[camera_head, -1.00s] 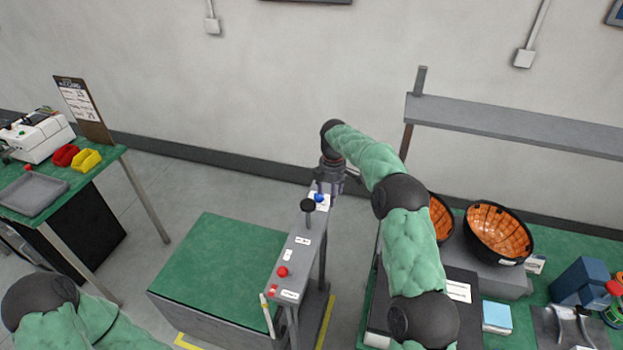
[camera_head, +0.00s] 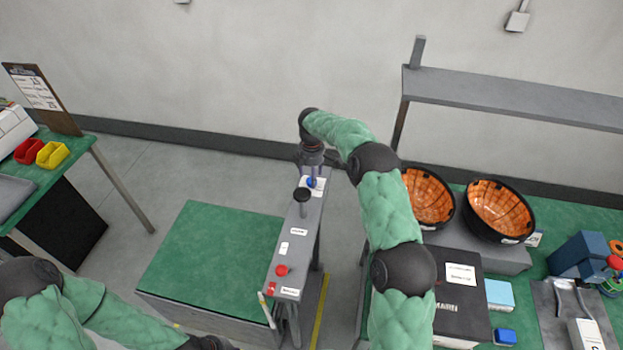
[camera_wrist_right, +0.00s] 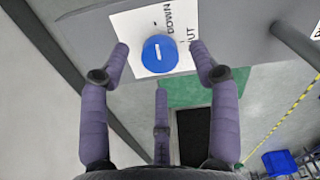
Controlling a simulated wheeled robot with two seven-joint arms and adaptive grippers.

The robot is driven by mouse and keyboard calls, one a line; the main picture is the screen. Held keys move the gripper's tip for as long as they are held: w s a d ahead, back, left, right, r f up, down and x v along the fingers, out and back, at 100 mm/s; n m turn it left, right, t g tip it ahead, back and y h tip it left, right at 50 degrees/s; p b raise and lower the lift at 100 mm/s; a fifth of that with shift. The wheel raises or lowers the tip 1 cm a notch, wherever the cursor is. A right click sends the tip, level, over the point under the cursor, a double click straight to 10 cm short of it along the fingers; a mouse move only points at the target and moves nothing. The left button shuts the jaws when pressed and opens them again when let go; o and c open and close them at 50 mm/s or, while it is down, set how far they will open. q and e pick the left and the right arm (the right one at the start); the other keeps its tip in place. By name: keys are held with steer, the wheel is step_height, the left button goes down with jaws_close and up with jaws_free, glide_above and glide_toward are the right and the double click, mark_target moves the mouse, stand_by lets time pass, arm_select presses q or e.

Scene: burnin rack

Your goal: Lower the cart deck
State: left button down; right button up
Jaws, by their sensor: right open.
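The cart deck (camera_head: 215,262) is a flat green top on the left side of a grey control post (camera_head: 298,235). A blue button (camera_head: 311,183) sits on a white label at the post's far end; in the right wrist view the blue button (camera_wrist_right: 159,53) has DOWN printed beside it. My right gripper (camera_head: 316,165) is at the button, its fingers open and spread around it in the wrist view (camera_wrist_right: 161,64). Whether anything touches the button I cannot tell. My left arm's dark end (camera_head: 205,342) shows at the bottom edge, its fingers hidden.
The post also carries a black knob (camera_head: 301,196) and a red button (camera_head: 281,270). A green table with two orange-lined bowls (camera_head: 428,196) and a black case (camera_head: 462,295) stands to the right. Another green table (camera_head: 30,185) is at left.

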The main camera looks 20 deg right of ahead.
steer(key=shift+f, duration=1.1)
steer(key=c, duration=1.1)
steer(key=shift+c, duration=0.2)
